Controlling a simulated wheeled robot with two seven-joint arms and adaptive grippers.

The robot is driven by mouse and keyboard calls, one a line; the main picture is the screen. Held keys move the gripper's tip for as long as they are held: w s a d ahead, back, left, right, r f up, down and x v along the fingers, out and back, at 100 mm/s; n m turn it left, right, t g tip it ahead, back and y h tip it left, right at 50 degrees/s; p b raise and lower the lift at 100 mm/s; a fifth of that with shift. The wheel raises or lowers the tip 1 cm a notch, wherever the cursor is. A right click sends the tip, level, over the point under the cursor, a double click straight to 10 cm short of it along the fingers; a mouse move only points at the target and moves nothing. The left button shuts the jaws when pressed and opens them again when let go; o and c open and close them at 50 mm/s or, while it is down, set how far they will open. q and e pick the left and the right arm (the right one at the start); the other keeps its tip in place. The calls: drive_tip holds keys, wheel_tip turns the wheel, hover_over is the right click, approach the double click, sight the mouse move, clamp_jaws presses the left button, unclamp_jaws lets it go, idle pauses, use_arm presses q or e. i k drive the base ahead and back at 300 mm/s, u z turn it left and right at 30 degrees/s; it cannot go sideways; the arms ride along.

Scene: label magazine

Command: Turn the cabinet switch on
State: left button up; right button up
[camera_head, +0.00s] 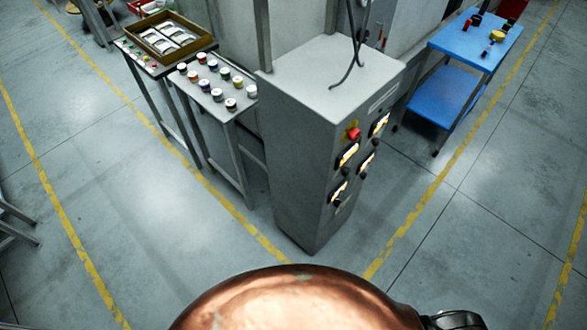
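The grey metal cabinet (300,150) stands upright in the middle of the camera_head view, with its control face turned to the right. On that face are a red knob (354,133) on a yellow plate, several lit yellowish gauges (347,155) and small dark knobs (375,143). I cannot tell which of these is the switch, or its position, because they are small and seen at a steep angle. Neither of my grippers is in view.
Left of the cabinet, a grey table (205,84) holds several small jars, and another bears a brown tray (148,38). A blue cart (465,45) stands at the upper right. Dark cables (357,45) hang above the cabinet top. The floor (445,225) on its right is clear.

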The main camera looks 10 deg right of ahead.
sight(354, 134)
drive_tip(key=i, duration=0.85)
drive_tip(key=z, duration=0.7)
